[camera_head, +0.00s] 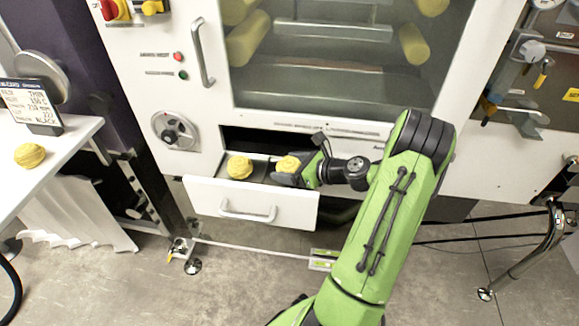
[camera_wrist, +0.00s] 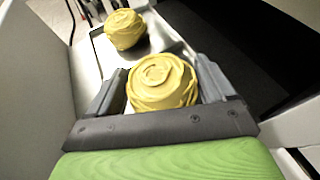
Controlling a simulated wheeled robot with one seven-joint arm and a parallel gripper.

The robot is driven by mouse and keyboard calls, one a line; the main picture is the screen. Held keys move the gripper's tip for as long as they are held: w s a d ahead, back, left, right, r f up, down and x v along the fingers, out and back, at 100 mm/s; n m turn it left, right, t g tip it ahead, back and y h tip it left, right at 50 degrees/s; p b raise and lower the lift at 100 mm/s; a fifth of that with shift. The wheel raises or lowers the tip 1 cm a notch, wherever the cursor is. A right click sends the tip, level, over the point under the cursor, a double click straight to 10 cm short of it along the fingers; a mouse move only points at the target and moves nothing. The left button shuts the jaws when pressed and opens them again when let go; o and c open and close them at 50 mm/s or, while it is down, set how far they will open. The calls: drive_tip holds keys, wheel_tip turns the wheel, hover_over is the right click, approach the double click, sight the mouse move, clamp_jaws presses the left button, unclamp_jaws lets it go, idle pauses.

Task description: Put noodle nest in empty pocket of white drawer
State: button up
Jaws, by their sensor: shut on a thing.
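A yellow noodle nest (camera_wrist: 161,82) sits between the two fingers of my gripper (camera_wrist: 165,95), which is shut on it. In the head view my gripper (camera_head: 287,171) holds this nest (camera_head: 287,163) over the right part of the open white drawer (camera_head: 250,205). A second yellow nest (camera_head: 239,167) lies in the drawer to the left; it also shows in the wrist view (camera_wrist: 125,30), ahead of the held nest. My gripper hides the space beneath the held nest, so I cannot tell whether it touches the drawer bottom.
A third yellow nest (camera_head: 30,155) lies on a white side table (camera_head: 70,150) at the left, near a small sign (camera_head: 30,103). The white machine front with its window (camera_head: 330,60) stands behind the drawer. The drawer handle (camera_head: 248,212) juts forward.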

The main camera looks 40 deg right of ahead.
drive_tip(key=shift+f, duration=0.4)
drive_tip(key=o, duration=1)
drive_tip(key=shift+c, duration=0.2)
drive_tip(key=shift+r, duration=0.3)
drive_tip(key=p+v, duration=0.3)
drive_tip(key=v, duration=0.9)
drive_tip(key=shift+r+p, duration=0.25)
drive_tip(key=shift+p, duration=0.05)
